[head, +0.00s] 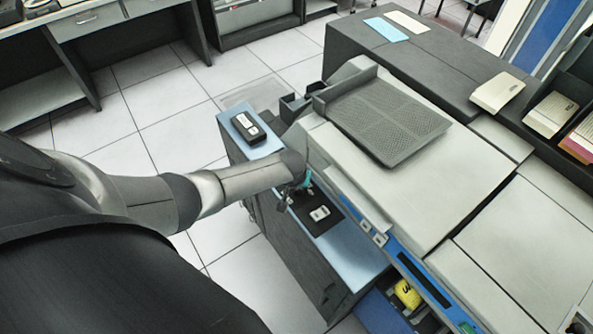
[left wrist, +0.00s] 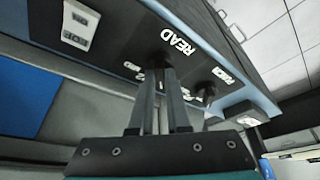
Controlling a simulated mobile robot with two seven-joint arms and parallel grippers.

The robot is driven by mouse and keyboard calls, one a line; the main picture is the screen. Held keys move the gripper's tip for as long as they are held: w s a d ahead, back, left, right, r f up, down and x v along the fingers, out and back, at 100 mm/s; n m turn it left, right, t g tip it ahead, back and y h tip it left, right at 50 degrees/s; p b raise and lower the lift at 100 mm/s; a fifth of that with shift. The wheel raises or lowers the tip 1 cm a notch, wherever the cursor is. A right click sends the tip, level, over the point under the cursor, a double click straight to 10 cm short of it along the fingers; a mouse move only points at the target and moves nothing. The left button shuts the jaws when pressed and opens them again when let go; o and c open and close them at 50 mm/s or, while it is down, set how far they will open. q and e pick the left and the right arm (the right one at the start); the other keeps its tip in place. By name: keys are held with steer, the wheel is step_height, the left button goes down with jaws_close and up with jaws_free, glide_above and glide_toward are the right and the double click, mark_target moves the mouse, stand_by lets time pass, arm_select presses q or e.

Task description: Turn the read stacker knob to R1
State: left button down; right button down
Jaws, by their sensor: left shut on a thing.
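In the left wrist view, a dark panel (left wrist: 205,28) carries the white word READ (left wrist: 178,42). My left gripper (left wrist: 160,74) reaches up to the panel just beside that word. Its two dark fingers are shut on the read stacker knob (left wrist: 157,60), which is mostly hidden between the fingertips. Small white position labels (left wrist: 132,66) sit near it, too small to read, so I cannot tell the knob's setting. In the head view, my left gripper (head: 284,200) is mostly hidden by its own wrist, at the machine's near side. My right gripper is not in view.
A second dark knob (left wrist: 206,92) stands close to the right of my fingers. In the head view, a blue ledge (head: 345,262) bears a black pad (head: 319,211), and a black box (head: 243,125) lies farther back. Open tiled floor (head: 165,110) lies left of the machine.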

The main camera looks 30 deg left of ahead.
arm_select(q)
steer(key=shift+n, duration=0.3)
steer(key=c, duration=0.9)
jaws_free()
steer(key=shift+s+r+p, duration=0.2)
steer(key=shift+r+p, duration=0.35)
steer(key=shift+r, duration=0.05)
steer(key=shift+p+v, duration=2.55)
steer(key=shift+v, duration=4.45)
steer(key=shift+d+f, duration=0.1)
steer(key=shift+d, duration=0.1)
